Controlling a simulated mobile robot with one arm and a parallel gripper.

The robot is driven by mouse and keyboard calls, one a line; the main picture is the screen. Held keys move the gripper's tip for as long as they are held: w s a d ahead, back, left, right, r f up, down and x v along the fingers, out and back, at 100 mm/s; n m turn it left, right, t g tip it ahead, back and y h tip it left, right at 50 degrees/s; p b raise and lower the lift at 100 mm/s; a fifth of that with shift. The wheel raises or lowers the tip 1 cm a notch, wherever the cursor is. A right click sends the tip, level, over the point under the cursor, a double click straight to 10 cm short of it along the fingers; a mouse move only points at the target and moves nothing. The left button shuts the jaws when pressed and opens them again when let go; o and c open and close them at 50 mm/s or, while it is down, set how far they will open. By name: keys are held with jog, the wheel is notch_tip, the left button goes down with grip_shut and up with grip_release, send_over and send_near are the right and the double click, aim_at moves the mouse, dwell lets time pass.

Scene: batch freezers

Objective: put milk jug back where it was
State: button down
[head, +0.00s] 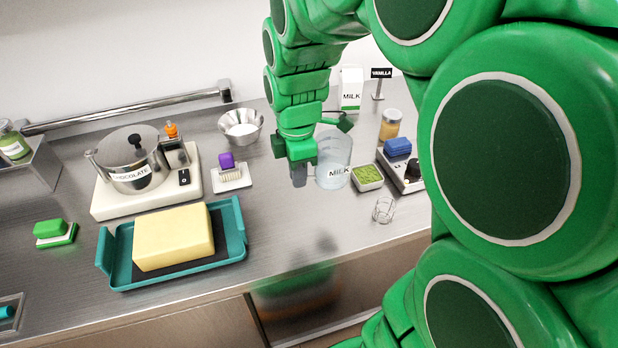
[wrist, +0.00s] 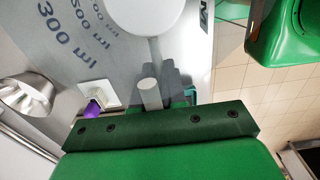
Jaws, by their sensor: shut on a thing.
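The milk jug (head: 336,152) is a clear, pale jug labelled MILK, held roughly upright over the counter at the middle right in the head view. My gripper (head: 298,172) is at its left side, shut on it, apparently at the handle. In the wrist view the jug's clear wall with ml marks (wrist: 62,42) fills the upper left, and a pale grip piece shows between my gripper's fingers (wrist: 152,88). Whether the jug's base touches the counter cannot be told.
A milk carton (head: 351,90) and a jar (head: 390,125) stand behind. A purple brush (head: 227,161), a steel bowl (head: 241,126) and a butter tray (head: 235,225) are left. Counter in front is clear.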

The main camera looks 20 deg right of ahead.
jog(key=w+f, duration=0.2)
jog(key=w, duration=0.2)
jog(key=w+f, duration=0.3)
jog(key=w, duration=0.1)
jog(key=w+f, duration=0.3)
jog(key=w, duration=0.1)
jog(key=shift+a+f, duration=0.15)
jog(key=shift+w+f, duration=0.8)
jog(key=shift+f, duration=1.6)
jog(key=shift+f, duration=0.1)
jog(key=c, duration=1.2)
grip_release()
